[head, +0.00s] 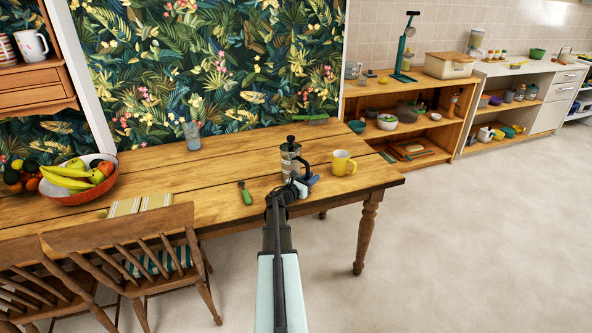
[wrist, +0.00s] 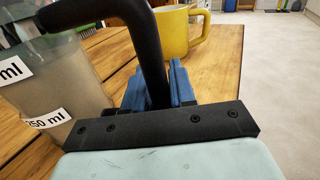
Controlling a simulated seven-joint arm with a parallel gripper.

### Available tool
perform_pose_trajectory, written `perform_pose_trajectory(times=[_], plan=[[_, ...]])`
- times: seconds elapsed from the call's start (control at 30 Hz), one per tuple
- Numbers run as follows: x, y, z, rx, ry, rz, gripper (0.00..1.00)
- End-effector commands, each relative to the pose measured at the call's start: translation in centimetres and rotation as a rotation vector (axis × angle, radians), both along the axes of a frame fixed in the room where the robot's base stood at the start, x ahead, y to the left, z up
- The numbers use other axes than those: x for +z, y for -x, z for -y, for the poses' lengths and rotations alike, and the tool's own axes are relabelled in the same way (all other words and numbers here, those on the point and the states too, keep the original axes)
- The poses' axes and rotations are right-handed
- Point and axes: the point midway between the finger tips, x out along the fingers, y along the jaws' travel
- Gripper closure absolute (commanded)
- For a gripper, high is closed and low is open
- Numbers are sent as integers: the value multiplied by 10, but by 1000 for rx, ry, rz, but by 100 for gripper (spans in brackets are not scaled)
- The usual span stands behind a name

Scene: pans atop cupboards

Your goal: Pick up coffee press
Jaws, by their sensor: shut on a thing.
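The coffee press (head: 290,158) stands upright on the wooden table near its right end, with a clear body and a black lid and handle. In the wrist view its clear body with volume labels (wrist: 60,90) fills the left side. Its black handle (wrist: 148,45) comes down between the blue fingers of my gripper (wrist: 158,88). My gripper (head: 303,184) is shut on this handle at the right side of the press. I cannot tell whether the base of the press touches the table.
A yellow mug (head: 343,163) stands close to the right of the press; it also shows behind the fingers in the wrist view (wrist: 173,30). A green-handled utensil (head: 245,193) lies to the left. A fruit bowl (head: 80,192), a glass (head: 191,135) and chairs (head: 130,250) are farther left.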

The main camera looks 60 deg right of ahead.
Motion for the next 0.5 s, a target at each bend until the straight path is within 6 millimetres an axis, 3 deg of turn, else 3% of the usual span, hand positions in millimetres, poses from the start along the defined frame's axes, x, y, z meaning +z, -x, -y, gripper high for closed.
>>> perform_pose_trajectory(times=[0.27, 0.5], plan=[[9, 0, 0, -1, 3, 2, 100], [40, 0, -1, 0, 4, 3, 100]])
